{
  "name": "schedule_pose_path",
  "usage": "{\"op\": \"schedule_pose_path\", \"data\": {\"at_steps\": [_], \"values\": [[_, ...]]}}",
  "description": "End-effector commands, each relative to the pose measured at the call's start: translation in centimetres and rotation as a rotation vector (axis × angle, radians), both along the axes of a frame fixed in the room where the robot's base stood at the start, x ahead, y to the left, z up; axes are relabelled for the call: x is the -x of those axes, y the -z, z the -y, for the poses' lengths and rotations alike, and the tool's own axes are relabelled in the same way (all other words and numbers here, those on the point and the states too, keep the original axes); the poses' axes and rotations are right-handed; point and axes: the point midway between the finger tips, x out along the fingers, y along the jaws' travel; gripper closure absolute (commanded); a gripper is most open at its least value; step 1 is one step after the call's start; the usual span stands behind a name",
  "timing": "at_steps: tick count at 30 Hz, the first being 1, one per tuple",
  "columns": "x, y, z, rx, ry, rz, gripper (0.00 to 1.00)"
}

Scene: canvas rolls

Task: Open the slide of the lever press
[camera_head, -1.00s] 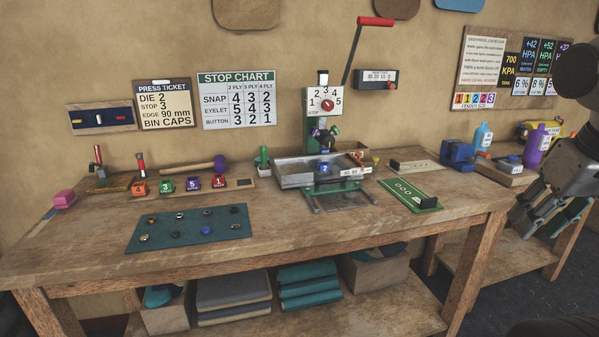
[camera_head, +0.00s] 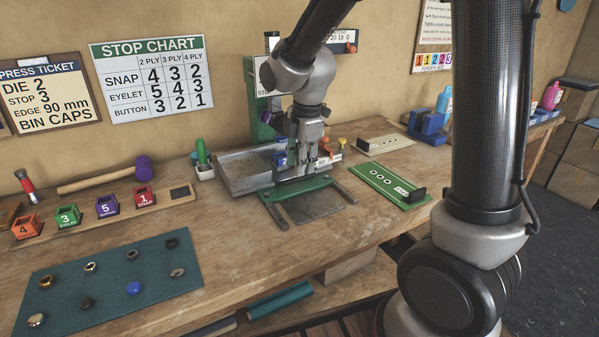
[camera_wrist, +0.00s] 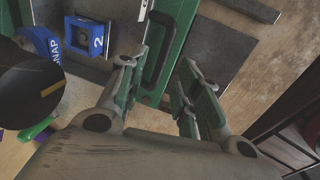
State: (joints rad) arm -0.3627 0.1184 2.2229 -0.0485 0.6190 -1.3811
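The lever press (camera_head: 265,112) stands at the back of the bench, partly hidden behind my arm. Its slide has a green front (camera_head: 297,187) with a black handle bar (camera_wrist: 158,48), seen close in the wrist view. A blue die block marked 2 (camera_head: 281,159) sits behind that front; it also shows in the wrist view (camera_wrist: 88,38). My gripper (camera_head: 315,168) points down at the slide front. In the wrist view its fingers (camera_wrist: 160,92) are apart with nothing held, and the handle appears just beyond and between them. Contact cannot be told.
A grey metal tray (camera_head: 242,178) lies left of the slide front. Two rails (camera_head: 345,192) and a dark plate (camera_head: 316,208) extend forward on the bench. A green gauge board (camera_head: 378,181) lies to the right, and a teal mat (camera_head: 110,295) with small caps to the front left.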

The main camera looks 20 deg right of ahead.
Motion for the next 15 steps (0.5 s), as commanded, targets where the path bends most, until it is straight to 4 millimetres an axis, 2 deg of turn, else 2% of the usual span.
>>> {"op": "schedule_pose_path", "data": {"at_steps": [3, 6, 15], "values": [[-0.3, 1.9, 0.0, 0.002, 0.001, -0.004, 0.67], [-0.5, 3.0, -0.1, 0.001, 0.002, -0.002, 0.67], [-0.7, 3.8, -0.1, 0.000, 0.002, 0.000, 0.67]]}}
